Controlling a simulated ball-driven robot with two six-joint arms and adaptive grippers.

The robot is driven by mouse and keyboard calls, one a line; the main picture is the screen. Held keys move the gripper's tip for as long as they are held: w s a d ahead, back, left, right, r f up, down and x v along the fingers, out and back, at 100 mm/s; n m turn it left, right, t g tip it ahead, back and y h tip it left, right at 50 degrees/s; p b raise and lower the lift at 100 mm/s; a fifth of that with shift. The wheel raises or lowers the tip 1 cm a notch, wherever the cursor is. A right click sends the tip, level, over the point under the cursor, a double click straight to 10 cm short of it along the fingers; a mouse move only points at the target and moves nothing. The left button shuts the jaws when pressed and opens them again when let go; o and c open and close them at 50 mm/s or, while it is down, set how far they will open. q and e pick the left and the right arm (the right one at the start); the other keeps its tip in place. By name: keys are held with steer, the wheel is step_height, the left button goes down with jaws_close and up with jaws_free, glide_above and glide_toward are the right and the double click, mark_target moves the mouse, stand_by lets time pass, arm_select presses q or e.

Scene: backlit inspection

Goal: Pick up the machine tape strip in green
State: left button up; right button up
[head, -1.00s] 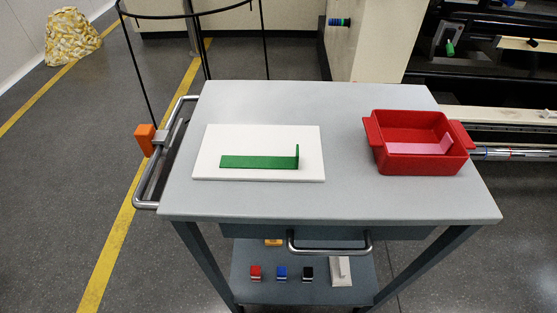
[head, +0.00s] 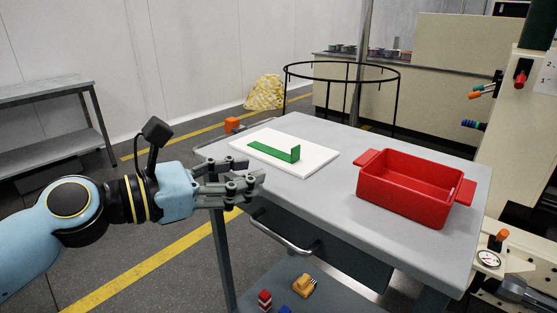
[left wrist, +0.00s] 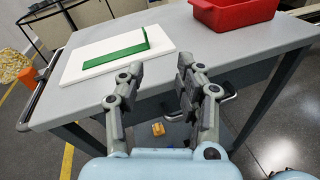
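The green tape strip (head: 268,150) lies flat on a white board (head: 310,161) on the grey cart, with a short upright tab at its right end. It also shows in the left wrist view (left wrist: 115,54), ahead of the fingers. My left gripper (head: 258,183) is at the cart's near left edge, in front of the board and apart from the strip. In the left wrist view its two fingers (left wrist: 155,84) are spread with nothing between them. My right gripper is not in view.
A red bin (head: 412,190) with side handles stands on the right of the cart top (head: 325,200). A drawer handle (head: 285,238) juts from the cart's front. Small items, including a yellow one (head: 304,286), sit on the lower shelf. A black ring frame (head: 342,70) stands behind.

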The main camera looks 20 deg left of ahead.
mark_target(293, 149)
arm_select(q)
steer(key=w+n, duration=0.1)
steer(key=w, duration=0.1)
steer(key=w+n, duration=0.1)
steer(key=w, duration=0.1)
steer(key=w+d+n+t, duration=0.1)
steer(key=w, duration=0.1)
steer(key=shift+w+r, duration=0.15)
steer(key=shift+r, duration=0.25)
steer(key=x, duration=0.5)
steer(key=shift+d+f+b, duration=0.2)
steer(key=shift+d+b, duration=0.15)
steer(key=shift+d, duration=0.05)
jaws_close()
